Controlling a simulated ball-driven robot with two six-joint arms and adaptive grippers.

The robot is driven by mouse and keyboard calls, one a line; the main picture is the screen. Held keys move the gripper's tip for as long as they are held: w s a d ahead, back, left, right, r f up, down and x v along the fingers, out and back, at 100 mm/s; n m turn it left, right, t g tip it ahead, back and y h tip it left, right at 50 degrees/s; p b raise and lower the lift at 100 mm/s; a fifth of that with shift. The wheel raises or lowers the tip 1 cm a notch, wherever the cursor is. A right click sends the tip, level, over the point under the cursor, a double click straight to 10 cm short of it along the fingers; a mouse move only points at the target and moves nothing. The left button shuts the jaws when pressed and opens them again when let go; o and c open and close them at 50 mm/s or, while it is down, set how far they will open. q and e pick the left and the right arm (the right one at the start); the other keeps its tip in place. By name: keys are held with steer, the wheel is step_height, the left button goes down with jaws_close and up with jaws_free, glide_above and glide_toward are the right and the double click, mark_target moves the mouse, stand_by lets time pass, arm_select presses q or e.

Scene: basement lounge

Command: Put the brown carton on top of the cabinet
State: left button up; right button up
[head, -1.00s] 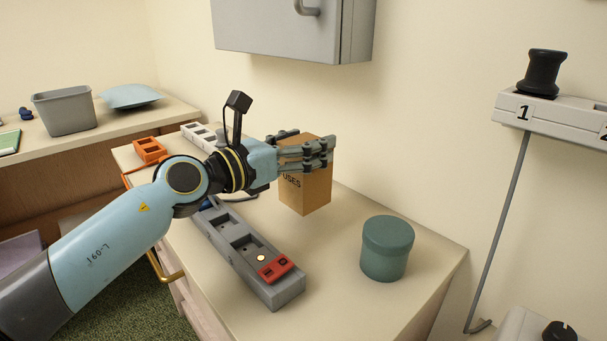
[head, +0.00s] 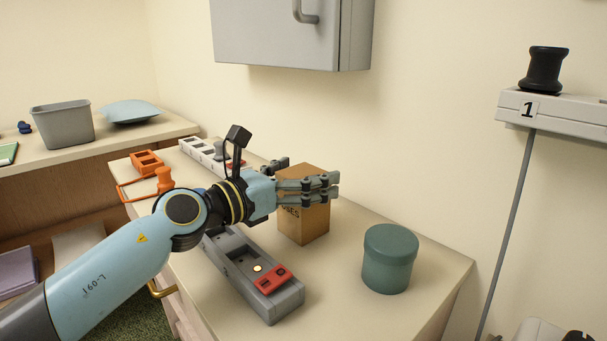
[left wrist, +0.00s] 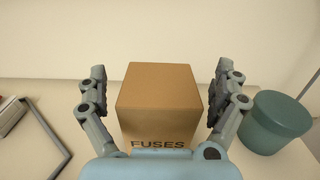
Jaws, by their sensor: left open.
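The brown carton (head: 310,226), marked FUSES, stands upright on the light top of the low cabinet (head: 345,302). It also shows in the left wrist view (left wrist: 160,110). My left gripper (head: 308,176) is open, with its fingers on both sides of the carton's upper part. In the left wrist view narrow gaps show between the fingers and the carton. The near fingers hide part of the carton in the head view. My right gripper is not in view.
A teal round canister (head: 389,258) stands right of the carton. A grey strip with a red block (head: 252,273) lies in front. An orange tool (head: 155,182) and a white socket strip (head: 205,152) lie at the back left. A grey wall box (head: 275,35) hangs above.

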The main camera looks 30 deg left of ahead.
arm_select(q)
steer(key=shift+r, duration=0.2)
steer(key=b+v, duration=0.2)
steer(key=v, duration=1)
steer(key=shift+f, duration=0.1)
